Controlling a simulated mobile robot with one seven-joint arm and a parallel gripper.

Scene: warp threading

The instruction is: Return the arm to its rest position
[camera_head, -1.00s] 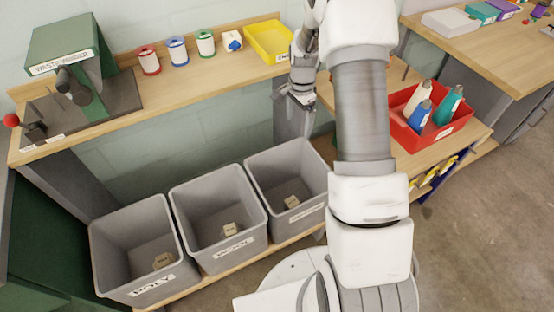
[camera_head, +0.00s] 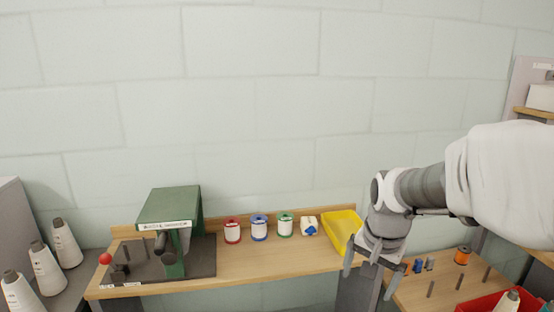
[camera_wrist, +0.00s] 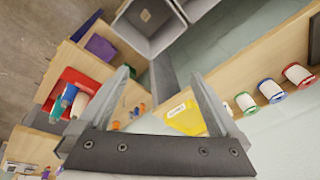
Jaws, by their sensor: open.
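My gripper (camera_head: 368,274) hangs in the air at the right in the head view, in front of the right end of the wooden shelf. My white and grey arm reaches in from the right edge. In the wrist view my gripper (camera_wrist: 160,76) has its two fingers spread wide apart with nothing between them. The yellow bin (camera_head: 342,228) shows just behind my gripper and is partly covered by it. The yellow bin also shows beyond the fingers in the wrist view (camera_wrist: 185,117).
The green waste winder (camera_head: 170,215) and several spools, one red (camera_head: 232,232), stand on the shelf (camera_head: 270,263). Cones (camera_head: 66,243) stand at far left. A red tray (camera_head: 485,303) and an orange spool (camera_head: 462,255) are at lower right. The wall above is clear.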

